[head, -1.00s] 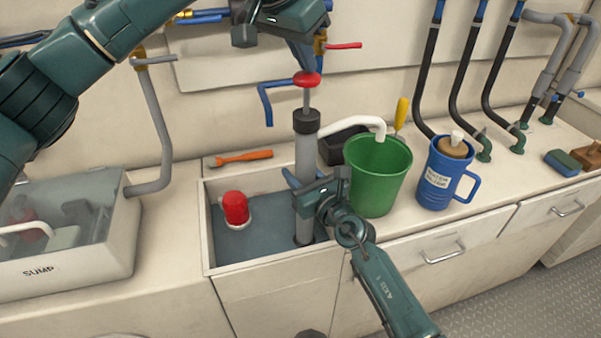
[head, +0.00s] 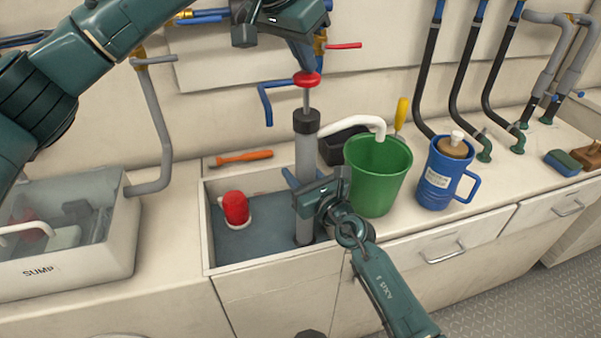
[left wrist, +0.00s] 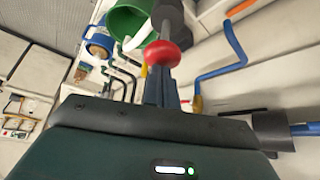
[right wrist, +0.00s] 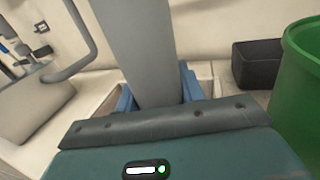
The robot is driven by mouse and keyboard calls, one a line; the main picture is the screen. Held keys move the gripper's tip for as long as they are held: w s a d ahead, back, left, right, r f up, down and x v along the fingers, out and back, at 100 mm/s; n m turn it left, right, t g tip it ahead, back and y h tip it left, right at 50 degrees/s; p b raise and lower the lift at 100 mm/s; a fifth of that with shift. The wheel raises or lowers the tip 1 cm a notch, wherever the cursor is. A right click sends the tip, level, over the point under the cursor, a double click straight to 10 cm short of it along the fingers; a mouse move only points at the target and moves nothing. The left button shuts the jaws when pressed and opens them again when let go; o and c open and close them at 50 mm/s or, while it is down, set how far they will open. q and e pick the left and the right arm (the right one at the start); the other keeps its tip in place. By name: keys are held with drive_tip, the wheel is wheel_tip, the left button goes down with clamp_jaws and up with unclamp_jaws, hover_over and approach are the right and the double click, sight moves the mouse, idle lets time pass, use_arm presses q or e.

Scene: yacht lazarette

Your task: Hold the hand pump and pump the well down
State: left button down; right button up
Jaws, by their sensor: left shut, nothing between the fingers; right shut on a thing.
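The hand pump (head: 306,155) stands upright in the well (head: 262,240), a grey tube with a black collar, a raised thin rod and a red knob (head: 307,80). Its white spout (head: 365,124) reaches over the green bucket (head: 378,175). My right gripper (head: 300,187) is shut on the pump tube; the tube also shows between its fingers in the right wrist view (right wrist: 140,50). My left gripper (head: 304,62) is shut and empty, its fingertips just above the red knob, which also shows in the left wrist view (left wrist: 161,54). A red-capped float (head: 235,208) sits in the well's water.
A blue jug (head: 446,172) stands right of the bucket. A clear sump box (head: 75,235) is at the left. An orange-handled tool (head: 240,158) lies behind the well. A black tray (head: 345,143) sits behind the bucket. Pipes and hoses line the wall.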

use_arm(q)
drive_tip(key=shift+w+d, duration=0.2)
drive_tip(key=shift+d, duration=0.05)
idle(0.4)
